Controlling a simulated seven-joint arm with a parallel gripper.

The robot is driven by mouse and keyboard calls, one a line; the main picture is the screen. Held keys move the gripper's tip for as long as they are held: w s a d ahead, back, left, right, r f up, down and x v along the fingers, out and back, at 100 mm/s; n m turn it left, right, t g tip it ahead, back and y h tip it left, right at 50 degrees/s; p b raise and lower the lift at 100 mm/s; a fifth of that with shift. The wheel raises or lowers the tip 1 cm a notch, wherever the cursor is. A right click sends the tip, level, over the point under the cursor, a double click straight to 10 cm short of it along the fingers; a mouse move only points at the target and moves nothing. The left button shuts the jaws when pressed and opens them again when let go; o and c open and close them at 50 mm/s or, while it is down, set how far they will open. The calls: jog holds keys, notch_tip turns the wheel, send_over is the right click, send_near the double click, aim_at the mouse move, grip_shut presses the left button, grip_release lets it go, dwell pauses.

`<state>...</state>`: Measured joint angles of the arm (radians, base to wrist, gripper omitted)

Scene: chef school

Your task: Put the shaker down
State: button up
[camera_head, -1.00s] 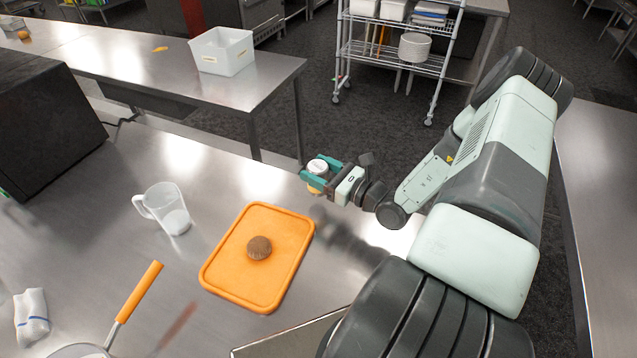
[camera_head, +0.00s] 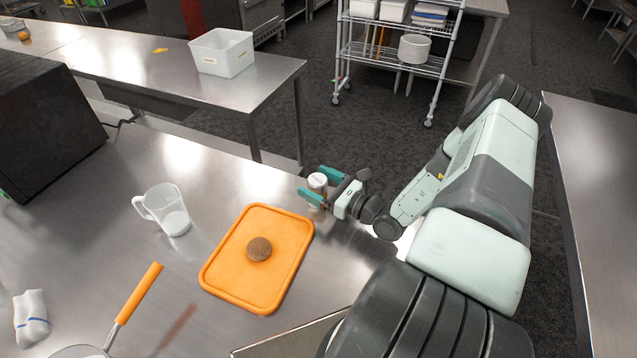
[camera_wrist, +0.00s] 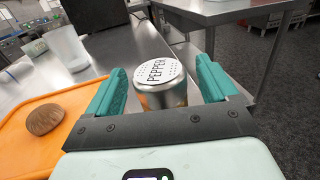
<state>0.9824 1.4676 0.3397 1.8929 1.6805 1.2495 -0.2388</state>
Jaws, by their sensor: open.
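The pepper shaker (camera_head: 317,183) has a white perforated lid marked PEPPER and a metal-looking body. It appears to stand upright on the steel table near its far right edge, beyond the orange board. In the wrist view the shaker (camera_wrist: 160,80) is between the two teal fingers, with a gap visible on each side. My gripper (camera_head: 319,186) is open around it, and it also shows in the wrist view (camera_wrist: 160,92). The shaker's base is partly hidden by the finger and gripper body.
An orange cutting board (camera_head: 225,270) with a brown round item (camera_head: 259,249) on it lies left of my gripper. A clear measuring jug (camera_head: 172,212) stands farther left. A pan with an orange handle (camera_head: 139,292) lies at front left. The table between jug and shaker is clear.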

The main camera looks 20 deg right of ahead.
jog(key=shift+r, duration=0.1)
jog(key=shift+s+d, duration=0.2)
jog(key=shift+s, duration=0.05)
jog(key=v, duration=1.1)
jog(key=shift+s+d, duration=0.1)
jog(key=shift+s, duration=0.05)
jog(key=shift+r, duration=0.1)
